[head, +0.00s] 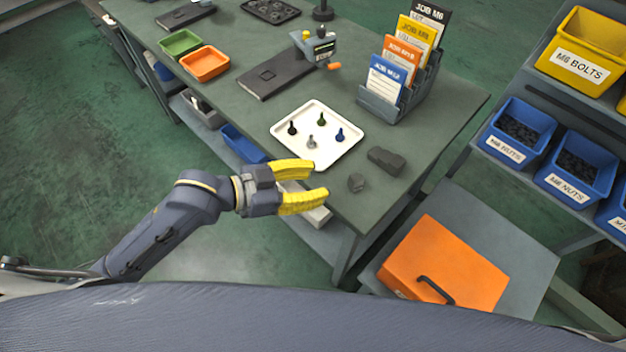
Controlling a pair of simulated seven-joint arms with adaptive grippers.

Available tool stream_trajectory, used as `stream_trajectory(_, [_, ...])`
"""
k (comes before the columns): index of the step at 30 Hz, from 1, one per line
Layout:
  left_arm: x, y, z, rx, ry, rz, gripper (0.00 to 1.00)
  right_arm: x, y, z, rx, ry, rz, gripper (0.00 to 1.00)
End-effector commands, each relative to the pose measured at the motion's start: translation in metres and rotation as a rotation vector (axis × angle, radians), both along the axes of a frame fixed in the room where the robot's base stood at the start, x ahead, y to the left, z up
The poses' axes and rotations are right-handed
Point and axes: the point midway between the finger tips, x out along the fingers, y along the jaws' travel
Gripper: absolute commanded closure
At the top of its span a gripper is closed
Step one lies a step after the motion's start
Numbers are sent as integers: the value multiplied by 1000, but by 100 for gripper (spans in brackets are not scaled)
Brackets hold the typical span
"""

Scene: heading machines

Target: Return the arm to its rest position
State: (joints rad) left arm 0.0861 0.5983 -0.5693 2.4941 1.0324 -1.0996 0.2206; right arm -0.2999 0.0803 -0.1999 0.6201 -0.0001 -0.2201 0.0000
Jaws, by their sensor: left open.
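My left gripper (322,180) has yellow fingers. They are spread apart with nothing between them. It hangs at the front edge of the green workbench (366,211), just in front of the white tray (283,128). My left arm reaches in from the lower left. My right gripper does not show in the head view.
The tray holds several small pegs. A card rack (380,106) stands behind. An orange case (440,262) and a bin shelf are at the right. Floor at left is clear.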

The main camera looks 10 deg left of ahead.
Motion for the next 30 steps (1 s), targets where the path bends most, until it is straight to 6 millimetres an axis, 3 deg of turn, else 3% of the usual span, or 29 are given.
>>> stream_trajectory(8, [3,2,-5,14,-14,25,57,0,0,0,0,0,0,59])
stream_trajectory(13, [15,24,-31,113,-68,157,57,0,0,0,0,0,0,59])
stream_trajectory(17, [21,64,-66,270,-97,328,57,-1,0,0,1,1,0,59])
stream_trajectory(20, [15,106,-96,422,-88,461,57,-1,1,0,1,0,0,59])
stream_trajectory(24, [-9,165,-131,636,-42,609,57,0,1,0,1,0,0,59])
stream_trajectory(30, [-50,224,-158,863,36,725,57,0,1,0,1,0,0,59])
